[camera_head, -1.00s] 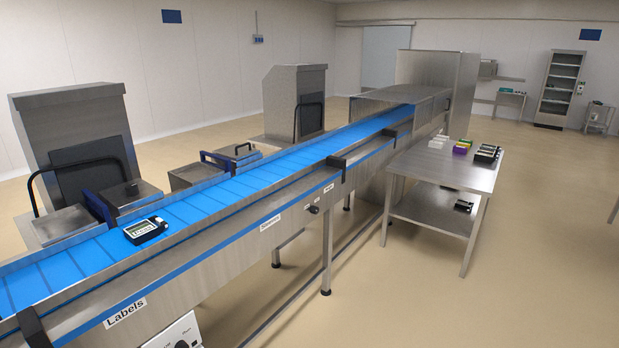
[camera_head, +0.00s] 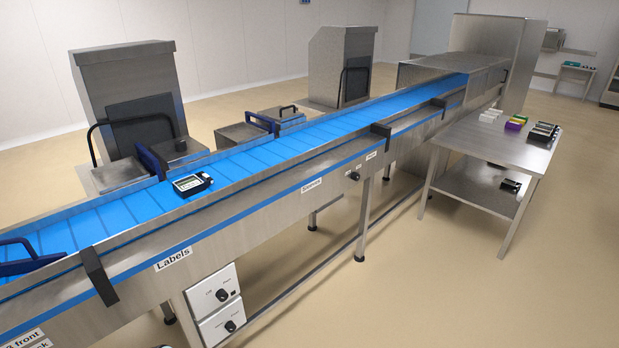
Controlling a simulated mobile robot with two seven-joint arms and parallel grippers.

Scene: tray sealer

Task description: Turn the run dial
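A white control panel (camera_head: 215,309) with two black dials sits under the conveyor's near side, below the "Labels" sign. The upper dial (camera_head: 222,295) and the lower dial (camera_head: 230,327) each have small print around them, too small to read surely. Another black knob (camera_head: 354,176) is on the conveyor's side rail, farther along. I cannot tell for certain from the lettering which one is the run dial. Neither of my grippers shows in the head view.
The blue conveyor belt (camera_head: 115,212) runs from lower left to a steel tunnel (camera_head: 452,72). A steel table (camera_head: 480,150) with several small packs stands at the right. The floor (camera_head: 440,290) in front is clear.

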